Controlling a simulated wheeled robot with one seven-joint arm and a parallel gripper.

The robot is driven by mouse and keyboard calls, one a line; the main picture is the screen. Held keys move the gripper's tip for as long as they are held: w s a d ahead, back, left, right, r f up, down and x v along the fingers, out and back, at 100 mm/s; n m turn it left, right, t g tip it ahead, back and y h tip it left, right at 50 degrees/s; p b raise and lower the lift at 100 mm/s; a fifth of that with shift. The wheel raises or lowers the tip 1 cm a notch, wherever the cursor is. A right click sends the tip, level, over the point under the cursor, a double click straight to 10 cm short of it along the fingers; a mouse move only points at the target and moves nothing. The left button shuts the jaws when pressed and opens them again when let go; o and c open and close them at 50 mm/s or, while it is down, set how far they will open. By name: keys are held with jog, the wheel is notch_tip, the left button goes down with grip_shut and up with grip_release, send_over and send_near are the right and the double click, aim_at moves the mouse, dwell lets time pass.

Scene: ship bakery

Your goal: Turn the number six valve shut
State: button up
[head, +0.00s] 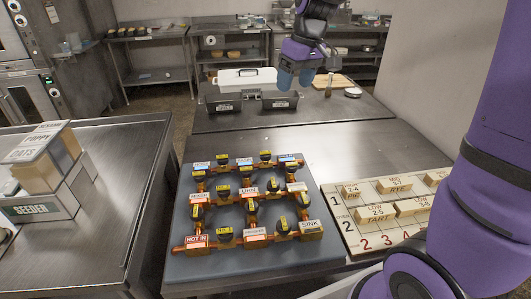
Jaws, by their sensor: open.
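A grey board (260,272) on the near steel table carries a grid of copper pipes (190,246) with several black valve knobs. Each knob has a small yellow label, too small to read, so I cannot tell which valve is number six. Knobs show in a back row (265,156), middle rows (249,207) and a front row (282,226). White plates on the pipes include "HOT IN" (197,239) and "SINK" (311,226). My gripper (297,80) hangs open and empty, fingers down, beyond the board and high above the far end of the table.
A grid mat (341,218) with wooden blocks (381,211) lies right of the board. A seeder box (42,207) sits on the left table.

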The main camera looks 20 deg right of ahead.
jog(key=w+f+n+g, duration=0.1)
jog(key=w+f, duration=0.8)
jog(key=n+g, duration=0.2)
send_near(265, 152)
jog(key=x, duration=1)
jog(key=shift+w+d+f, duration=0.2)
jog(key=shift+w+f, duration=0.1)
jog(key=shift+w, duration=0.05)
jog(key=c, duration=0.9)
